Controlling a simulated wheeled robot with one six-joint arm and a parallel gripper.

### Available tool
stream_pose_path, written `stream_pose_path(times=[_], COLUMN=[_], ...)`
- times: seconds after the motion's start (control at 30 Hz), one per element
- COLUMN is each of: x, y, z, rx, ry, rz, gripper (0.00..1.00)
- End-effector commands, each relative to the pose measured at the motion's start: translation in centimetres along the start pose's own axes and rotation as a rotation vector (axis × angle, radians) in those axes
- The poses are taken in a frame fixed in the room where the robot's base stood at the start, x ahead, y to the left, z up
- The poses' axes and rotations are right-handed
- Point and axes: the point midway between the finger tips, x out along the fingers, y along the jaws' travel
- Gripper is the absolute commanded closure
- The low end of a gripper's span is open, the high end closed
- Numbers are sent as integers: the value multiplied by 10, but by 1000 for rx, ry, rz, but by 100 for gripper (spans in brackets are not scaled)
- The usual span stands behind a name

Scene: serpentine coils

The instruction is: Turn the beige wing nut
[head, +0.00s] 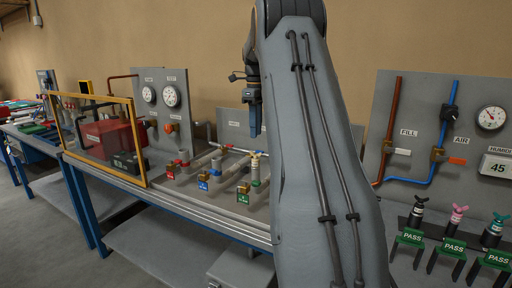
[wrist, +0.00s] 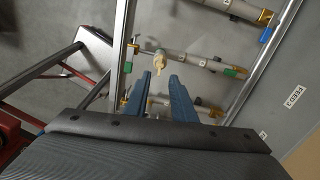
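The beige wing nut (wrist: 159,62) shows in the wrist view just beyond my fingertips, beside a pipe with green fittings. In the head view a beige stacked piece (head: 256,160) stands upright on the bench by the green tag. It seems to be the same part, but its wings are too small to make out. My gripper (wrist: 160,76) is open, its two blue fingers apart with nothing between them. In the head view my gripper (head: 255,133) points down just above the beige piece. The wing nut appears apart from both fingers.
Pipes with red, blue and green tags (head: 243,188) lie on the bench around the nut. A panel with gauges (head: 170,96) stands behind left, near a yellow-framed clear guard (head: 143,140). At right are a fill/air panel (head: 418,112) and green PASS stands (head: 453,247).

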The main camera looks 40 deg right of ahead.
Motion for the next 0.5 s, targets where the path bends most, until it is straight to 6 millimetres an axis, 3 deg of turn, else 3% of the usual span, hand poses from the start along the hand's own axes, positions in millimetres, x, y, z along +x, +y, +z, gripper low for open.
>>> stream_pose_path(times=[0.5], x=[66], y=[0], z=[0], rx=[3], ry=[0], rz=[0], gripper=[77])
